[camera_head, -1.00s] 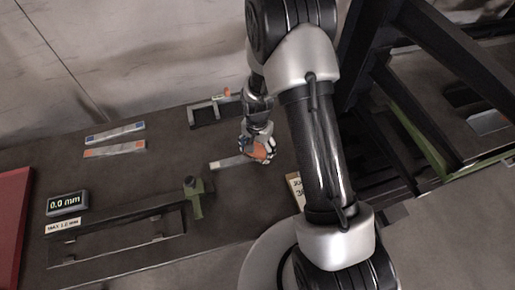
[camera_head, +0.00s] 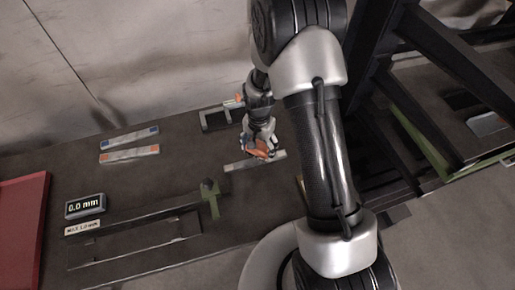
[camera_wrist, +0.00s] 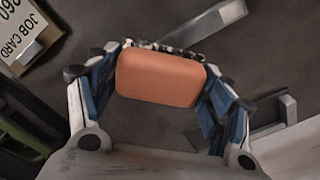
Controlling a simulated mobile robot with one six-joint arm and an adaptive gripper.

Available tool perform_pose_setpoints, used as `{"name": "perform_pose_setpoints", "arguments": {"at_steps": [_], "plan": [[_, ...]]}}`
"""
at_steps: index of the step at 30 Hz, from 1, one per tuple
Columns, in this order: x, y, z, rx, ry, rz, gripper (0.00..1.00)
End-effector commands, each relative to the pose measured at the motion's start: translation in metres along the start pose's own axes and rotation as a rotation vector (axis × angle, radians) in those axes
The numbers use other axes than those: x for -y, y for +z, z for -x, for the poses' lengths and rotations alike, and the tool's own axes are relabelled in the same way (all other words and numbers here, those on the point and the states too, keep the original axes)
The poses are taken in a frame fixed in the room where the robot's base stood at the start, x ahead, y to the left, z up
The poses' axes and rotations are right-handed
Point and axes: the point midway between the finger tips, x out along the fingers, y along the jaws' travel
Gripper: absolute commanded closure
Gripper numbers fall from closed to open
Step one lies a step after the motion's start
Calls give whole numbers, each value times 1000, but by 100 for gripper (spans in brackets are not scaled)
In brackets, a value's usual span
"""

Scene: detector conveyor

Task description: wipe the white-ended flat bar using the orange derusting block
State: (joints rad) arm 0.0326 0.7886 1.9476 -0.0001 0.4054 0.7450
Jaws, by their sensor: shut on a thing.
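The orange derusting block (camera_wrist: 160,77) is held between the blue-and-grey fingers of my gripper (camera_head: 259,146). In the head view the block (camera_head: 257,153) is at the fingertips. The white-ended flat bar (camera_head: 240,166) lies on the dark bench directly by the gripper. It shows to the left and right of the fingers, and its middle is partly hidden. In the wrist view the bar (camera_wrist: 200,27) lies beyond the block, with a pale end at its right. I cannot tell whether block and bar touch.
Blue-ended (camera_head: 130,138) and orange-ended (camera_head: 130,154) bars lie at the back left. A 0.0 mm display (camera_head: 86,206) stands front left, near a long fixture with a green clamp (camera_head: 212,199). A job card (camera_wrist: 30,30) lies nearby. A red panel (camera_head: 20,230) is far left.

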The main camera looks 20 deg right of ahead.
Motion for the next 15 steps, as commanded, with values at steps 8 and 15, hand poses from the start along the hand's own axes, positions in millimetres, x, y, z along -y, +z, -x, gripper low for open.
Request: {"name": "perform_pose_setpoints", "arguments": {"at_steps": [8,15], "plan": [[-1,-5,26,-1,-1,1,46],[-1,-6,27,0,0,2,46]]}}
